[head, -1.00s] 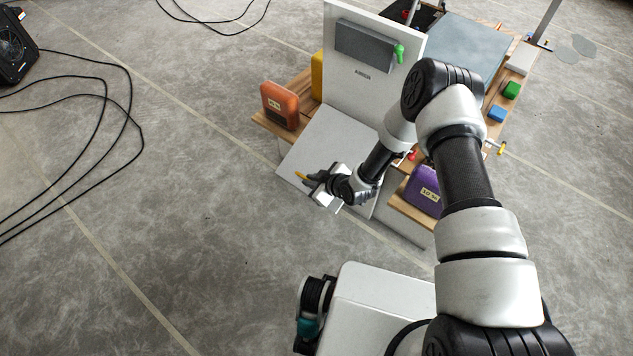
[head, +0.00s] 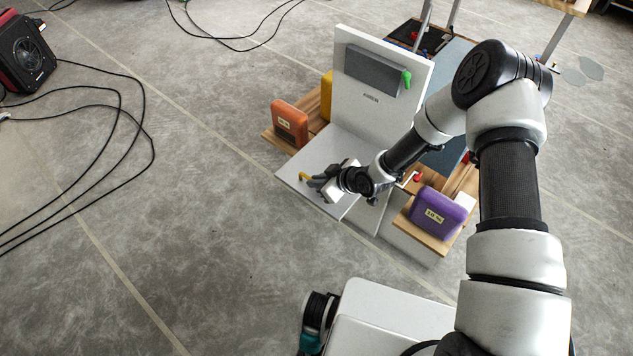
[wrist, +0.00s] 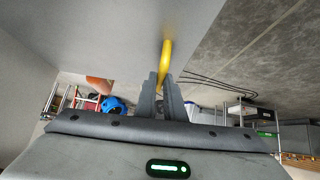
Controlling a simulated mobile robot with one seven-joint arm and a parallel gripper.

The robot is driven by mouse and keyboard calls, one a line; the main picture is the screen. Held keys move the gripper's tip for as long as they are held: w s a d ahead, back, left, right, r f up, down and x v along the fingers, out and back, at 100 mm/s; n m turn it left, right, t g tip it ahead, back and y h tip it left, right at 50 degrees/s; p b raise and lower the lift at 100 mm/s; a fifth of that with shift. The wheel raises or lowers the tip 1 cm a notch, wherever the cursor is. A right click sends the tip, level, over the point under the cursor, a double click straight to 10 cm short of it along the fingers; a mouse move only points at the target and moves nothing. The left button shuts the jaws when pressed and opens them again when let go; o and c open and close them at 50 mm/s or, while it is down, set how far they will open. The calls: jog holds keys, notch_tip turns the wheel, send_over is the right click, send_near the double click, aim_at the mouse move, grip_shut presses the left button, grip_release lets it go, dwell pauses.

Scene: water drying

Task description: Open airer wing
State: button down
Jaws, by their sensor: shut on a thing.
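A pale flat panel, apparently the airer wing (head: 335,145), extends forward from the foot of a white upright panel (head: 370,115). A yellow handle (head: 304,176) sits near the wing's outer left edge. My gripper (head: 316,181) is at that edge, shut on the handle. In the wrist view, my gripper's two dark fingers (wrist: 166,90) close around the yellow handle (wrist: 166,58), which stands out from the grey panel face (wrist: 100,35). My wrist hides part of the wing's right side in the head view.
An orange box (head: 290,122) stands left of the upright panel and a purple box (head: 437,212) stands to the right, both on wooden shelves. A green knob (head: 406,78) is on the upright panel. Cables (head: 130,95) lie on the floor at left. Open floor is in front.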

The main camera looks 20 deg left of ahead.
jog(key=shift+w+r, duration=0.25)
jog(key=shift+w, duration=0.15)
jog(key=c, duration=1.8)
grip_release()
jog(key=shift+c, duration=0.2)
jog(key=shift+f, duration=0.1)
jog(key=shift+s, duration=0.1)
jog(key=p+v, duration=0.2)
jog(key=v, duration=1.5)
jog(key=shift+d, duration=0.2)
jog(key=shift+s, duration=0.1)
